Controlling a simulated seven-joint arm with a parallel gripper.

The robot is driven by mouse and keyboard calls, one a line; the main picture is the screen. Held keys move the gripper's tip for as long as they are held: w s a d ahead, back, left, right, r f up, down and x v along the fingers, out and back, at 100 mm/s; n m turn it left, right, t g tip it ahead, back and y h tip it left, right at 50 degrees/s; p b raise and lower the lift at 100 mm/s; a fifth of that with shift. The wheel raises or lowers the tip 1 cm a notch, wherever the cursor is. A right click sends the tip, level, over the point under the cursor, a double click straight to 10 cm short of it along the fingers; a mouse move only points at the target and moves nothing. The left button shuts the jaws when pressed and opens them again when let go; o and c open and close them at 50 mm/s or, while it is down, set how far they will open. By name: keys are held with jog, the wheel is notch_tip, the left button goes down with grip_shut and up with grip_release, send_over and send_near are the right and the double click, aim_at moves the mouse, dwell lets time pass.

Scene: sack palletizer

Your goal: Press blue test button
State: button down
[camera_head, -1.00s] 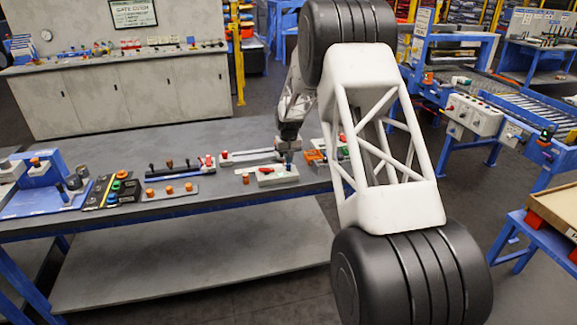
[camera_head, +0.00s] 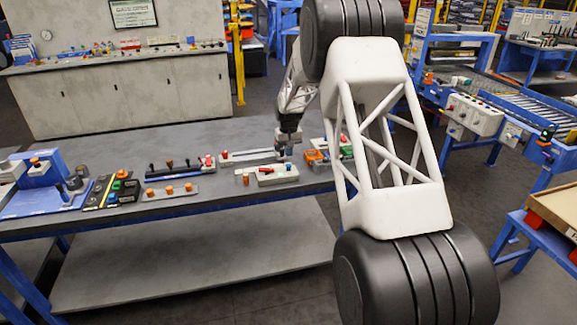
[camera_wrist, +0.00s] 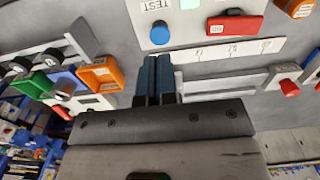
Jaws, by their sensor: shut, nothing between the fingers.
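The blue test button (camera_wrist: 160,33) is a round cap on a light grey box (camera_head: 277,177), beside a white "TEST" label (camera_wrist: 150,6). In the head view the button (camera_head: 288,166) is small, at the box's right end. My gripper (camera_wrist: 157,60) is shut and empty, its dark blue fingertips just short of the button in the wrist picture. In the head view my gripper (camera_head: 287,152) is over the bench just behind the box. I cannot tell its exact height or whether it touches anything.
A slotted rail with a red knob (camera_wrist: 289,88) lies close to the fingers. The bench's front middle (camera_head: 220,196) is clear.

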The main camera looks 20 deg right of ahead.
aim_at(289, 165)
jog(key=shift+r, duration=1.8)
jog(key=s+a+r, duration=0.2)
jog(key=s+r, duration=0.5)
jog(key=s, duration=0.3)
jog(key=s+a+r+t, duration=0.1)
jog(key=s+a+r, duration=0.1)
jog(key=s+r, duration=0.6)
jog(key=s+a+r, duration=0.1)
jog(key=s+r, duration=0.4)
jog(key=s, duration=0.8)
jog(key=s+a+f, duration=0.1)
jog(key=s, duration=1.6)
jog(key=s+a+f+t, duration=0.1)
jog(key=s+a, duration=0.1)
jog(key=s, duration=1.4)
jog(key=shift+s+f+t, duration=0.2)
jog(key=shift+s+t, duration=0.1)
jog(key=shift+s, duration=0.05)
